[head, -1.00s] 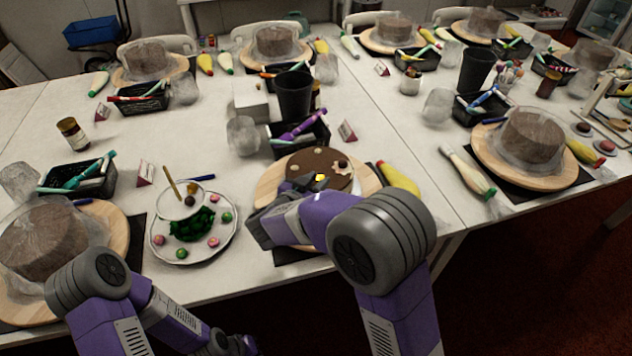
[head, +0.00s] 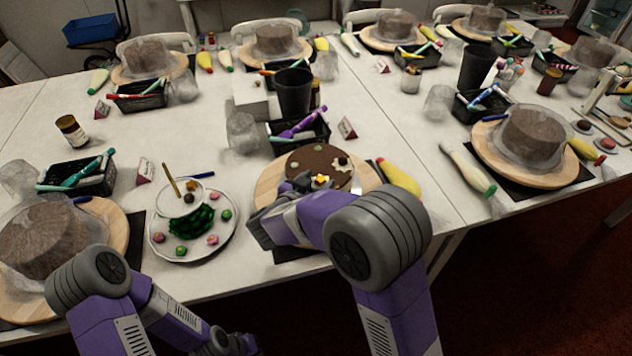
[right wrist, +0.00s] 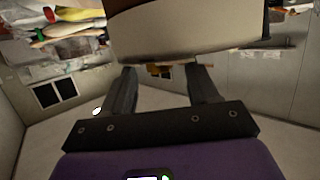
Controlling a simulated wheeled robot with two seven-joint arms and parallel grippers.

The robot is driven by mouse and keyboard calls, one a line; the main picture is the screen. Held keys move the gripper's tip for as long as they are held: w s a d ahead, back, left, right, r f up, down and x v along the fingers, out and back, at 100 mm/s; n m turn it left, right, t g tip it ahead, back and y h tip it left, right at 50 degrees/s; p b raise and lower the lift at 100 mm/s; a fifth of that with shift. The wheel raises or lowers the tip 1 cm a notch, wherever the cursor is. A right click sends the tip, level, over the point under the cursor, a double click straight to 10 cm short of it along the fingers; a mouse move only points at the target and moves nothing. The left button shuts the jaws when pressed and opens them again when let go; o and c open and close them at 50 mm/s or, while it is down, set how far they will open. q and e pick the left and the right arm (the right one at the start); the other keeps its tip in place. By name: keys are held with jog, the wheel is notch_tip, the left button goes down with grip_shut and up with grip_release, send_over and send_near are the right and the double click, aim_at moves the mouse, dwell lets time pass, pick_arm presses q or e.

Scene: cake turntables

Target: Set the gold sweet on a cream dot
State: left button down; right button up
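The gold sweet (head: 320,181) shows at the near side of the chocolate cake's top (head: 318,159), just beyond the tips of my right gripper (head: 298,184). I cannot tell whether it touches a cream dot. Pale cream dots (head: 291,166) show on the brown top, and a dark sweet (head: 343,160) sits at the far right. In the right wrist view my right gripper's (right wrist: 162,80) fingers stand apart, with a small gold-brown patch between and beyond them.
The cake stands on a wooden turntable (head: 266,187). A plate (head: 160,240) with several sweets and a small bowl (head: 180,208) is to the left. A black pen basket (head: 310,132) stands behind, and a yellow piping bag (head: 398,177) lies right of the cake.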

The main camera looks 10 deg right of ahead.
jog(key=p+v, duration=0.2)
jog(key=v, duration=0.5)
jog(key=shift+s+a+p, duration=0.15)
jog(key=shift+s+p, duration=0.1)
jog(key=shift+p, duration=0.05)
